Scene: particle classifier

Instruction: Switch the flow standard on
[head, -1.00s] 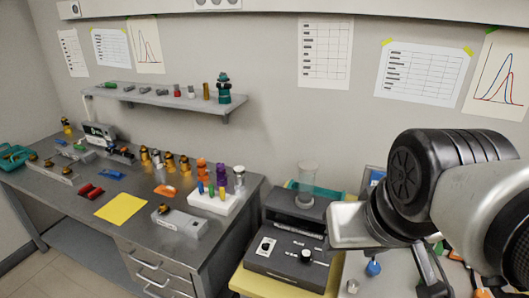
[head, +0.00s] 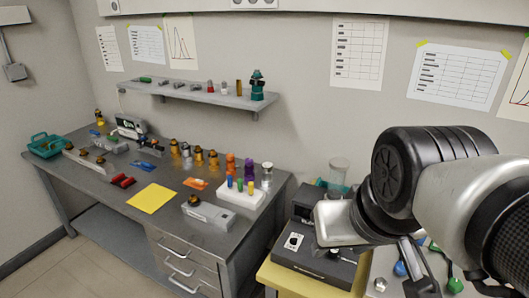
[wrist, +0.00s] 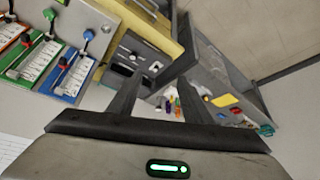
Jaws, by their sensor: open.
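No label marks the flow standard. Candidates are a pale meter with a lit display (head: 130,127) at the back left of the steel bench and a grey block with a brass fitting (head: 208,212) at its front right. I cannot tell which one it is, or its switch state. My gripper (wrist: 163,78) is open and empty in the wrist view, with its two dark fingers apart. It is in the air, touching nothing visible. In the head view my arm covers the right side, and the fingers are mostly hidden.
A black instrument with knobs (head: 293,242) stands on a yellow stand right of the steel bench (head: 122,226). A yellow sheet (head: 152,198), several fittings and a teal basket (head: 48,146) occupy the bench.

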